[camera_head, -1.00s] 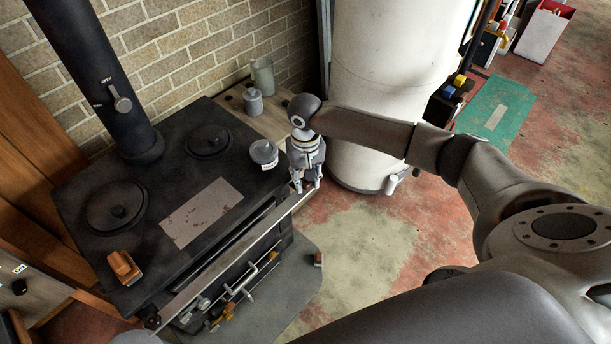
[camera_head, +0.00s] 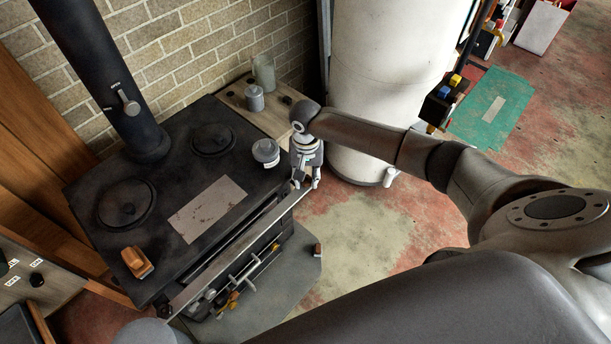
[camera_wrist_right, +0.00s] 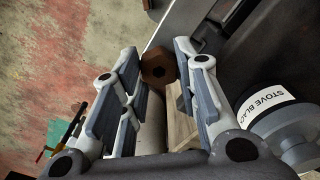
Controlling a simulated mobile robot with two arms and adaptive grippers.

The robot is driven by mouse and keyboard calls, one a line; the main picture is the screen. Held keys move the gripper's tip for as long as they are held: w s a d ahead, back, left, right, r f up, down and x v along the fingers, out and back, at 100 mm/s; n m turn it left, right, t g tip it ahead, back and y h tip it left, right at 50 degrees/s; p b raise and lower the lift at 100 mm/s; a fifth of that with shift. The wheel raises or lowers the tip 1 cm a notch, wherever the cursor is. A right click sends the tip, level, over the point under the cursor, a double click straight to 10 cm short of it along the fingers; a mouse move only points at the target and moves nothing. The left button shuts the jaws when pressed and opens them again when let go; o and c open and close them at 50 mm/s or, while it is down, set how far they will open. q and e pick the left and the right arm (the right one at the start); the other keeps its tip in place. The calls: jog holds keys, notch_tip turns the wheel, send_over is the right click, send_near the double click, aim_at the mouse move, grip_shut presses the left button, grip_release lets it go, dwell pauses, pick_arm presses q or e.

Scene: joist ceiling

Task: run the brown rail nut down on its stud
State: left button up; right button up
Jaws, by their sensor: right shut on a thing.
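The brown rail nut (camera_wrist_right: 157,68) is a six-sided nut, seen in the right wrist view between the fingertips of my right gripper (camera_wrist_right: 159,62). The right gripper is shut on it. In the head view, my right gripper (camera_head: 306,183) points down at the right end of the long flat rail (camera_head: 228,254) along the stove's front edge. The stud is hidden by the nut and fingers, so I cannot tell how far down the nut sits. My left gripper is not in view.
The black stove (camera_head: 185,175) carries a grey tin (camera_head: 265,152) close beside my right gripper; its label shows in the wrist view. An orange-brown block (camera_head: 137,262) lies at the stove's front left. A white cylinder (camera_head: 375,90) stands behind my right arm. Open floor (camera_head: 365,225) lies right of the stove.

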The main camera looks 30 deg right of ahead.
jog(key=shift+r, duration=0.1)
jog(key=p, duration=0.1)
jog(key=m+p, duration=0.1)
jog(key=p, duration=0.1)
jog(key=shift+r+m, duration=0.25)
jog(key=shift+m, duration=0.05)
jog(key=shift+f+m+p, duration=0.15)
jog(key=shift+m+p, duration=0.45)
jog(key=shift+d+f, duration=0.1)
jog(key=shift+f, duration=0.05)
